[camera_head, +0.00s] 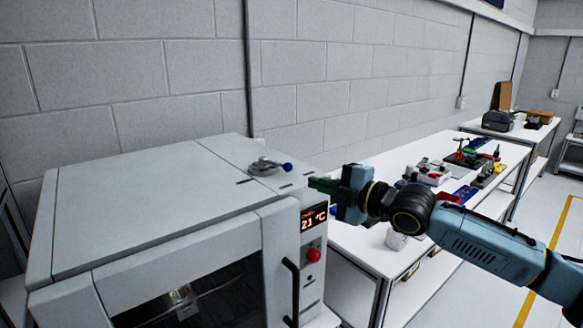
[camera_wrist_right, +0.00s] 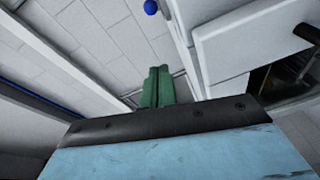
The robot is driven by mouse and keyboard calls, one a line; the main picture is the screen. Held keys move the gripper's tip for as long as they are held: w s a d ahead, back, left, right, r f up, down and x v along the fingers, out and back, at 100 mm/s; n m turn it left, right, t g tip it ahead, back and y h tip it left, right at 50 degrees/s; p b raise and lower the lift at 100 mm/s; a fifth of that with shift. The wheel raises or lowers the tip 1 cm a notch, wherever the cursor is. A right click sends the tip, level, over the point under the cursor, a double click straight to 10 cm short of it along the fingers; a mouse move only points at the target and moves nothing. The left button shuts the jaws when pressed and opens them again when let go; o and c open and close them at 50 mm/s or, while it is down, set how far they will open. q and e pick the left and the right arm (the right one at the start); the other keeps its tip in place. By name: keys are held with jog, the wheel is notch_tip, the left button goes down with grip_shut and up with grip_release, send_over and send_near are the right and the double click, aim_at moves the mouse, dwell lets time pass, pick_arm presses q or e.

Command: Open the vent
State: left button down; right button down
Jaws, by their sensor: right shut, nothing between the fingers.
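The vent (camera_head: 264,167) is a round metal piece on top of the white oven-like machine (camera_head: 140,210), near its right back part. Its lever ends in a blue knob (camera_head: 287,167) that points right. The blue knob (camera_wrist_right: 150,7) also shows at the top of the right wrist view. My right gripper (camera_head: 312,184) is at the machine's right front top edge, to the right of and nearer than the knob, apart from it. Its green fingers (camera_wrist_right: 157,88) are together with nothing between them. My left gripper is not in view.
The machine's front has a display reading 21 °C (camera_head: 314,217), a red button (camera_head: 313,255) and a black door handle (camera_head: 291,292). A white table (camera_head: 365,255) with several parts stands to the right. A block wall (camera_head: 330,90) is behind.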

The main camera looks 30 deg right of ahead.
aim_at(291, 185)
jog(key=p+x, duration=0.1)
jog(key=x, duration=0.4)
jog(key=p+x, duration=0.2)
jog(key=x, duration=0.3)
jog(key=shift+r, duration=0.15)
jog(key=shift+w+d+f, duration=0.25)
jog(key=shift+w+d, duration=0.05)
jog(key=shift+w, duration=0.05)
jog(key=shift+w+d+f+b, duration=0.15)
jog(key=shift+w+d+b, duration=0.25)
jog(key=shift+d, duration=0.25)
jog(key=shift+w+d+f+b, duration=0.15)
jog(key=shift+w+d+b, duration=0.25)
jog(key=shift+d, duration=0.25)
